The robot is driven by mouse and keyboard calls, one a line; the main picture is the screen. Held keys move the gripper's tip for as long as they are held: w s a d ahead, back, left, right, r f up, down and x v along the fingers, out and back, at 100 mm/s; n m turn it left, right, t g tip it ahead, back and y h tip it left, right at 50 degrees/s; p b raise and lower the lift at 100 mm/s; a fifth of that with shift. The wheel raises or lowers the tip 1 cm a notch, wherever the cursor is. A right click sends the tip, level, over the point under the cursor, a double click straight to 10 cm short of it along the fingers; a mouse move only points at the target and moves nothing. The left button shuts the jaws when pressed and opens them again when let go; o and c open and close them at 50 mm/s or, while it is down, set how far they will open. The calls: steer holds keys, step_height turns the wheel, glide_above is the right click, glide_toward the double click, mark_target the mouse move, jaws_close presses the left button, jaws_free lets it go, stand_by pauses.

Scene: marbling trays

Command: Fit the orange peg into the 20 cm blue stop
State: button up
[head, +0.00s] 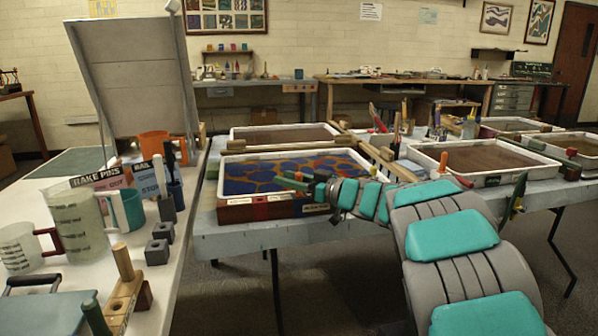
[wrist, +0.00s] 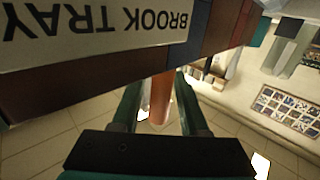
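My gripper (wrist: 160,100) has its two green fingers on either side of the orange peg (wrist: 160,97) and appears shut on it. In the head view the gripper (head: 288,184) reaches over the front rail of the near tray, and the peg's top (head: 299,176) barely shows. The wrist view is upside down. The peg stands upright behind the rail's face, close beside a blue section (wrist: 203,38) and the "BROOK TRAY" label (wrist: 100,28). Its lower end is hidden, so I cannot tell if it is in a hole. In the head view the rail's blue section (head: 284,210) is left of the label.
The near tray (head: 232,158) holds a blue and orange pattern. Other trays (head: 480,160) stand right and behind, one with an upright orange peg (head: 443,161). A white table (head: 40,190) at left holds jugs, grey blocks and a wooden block with a peg (head: 122,262).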

steer(key=shift+o, duration=0.8)
steer(key=v, duration=0.8)
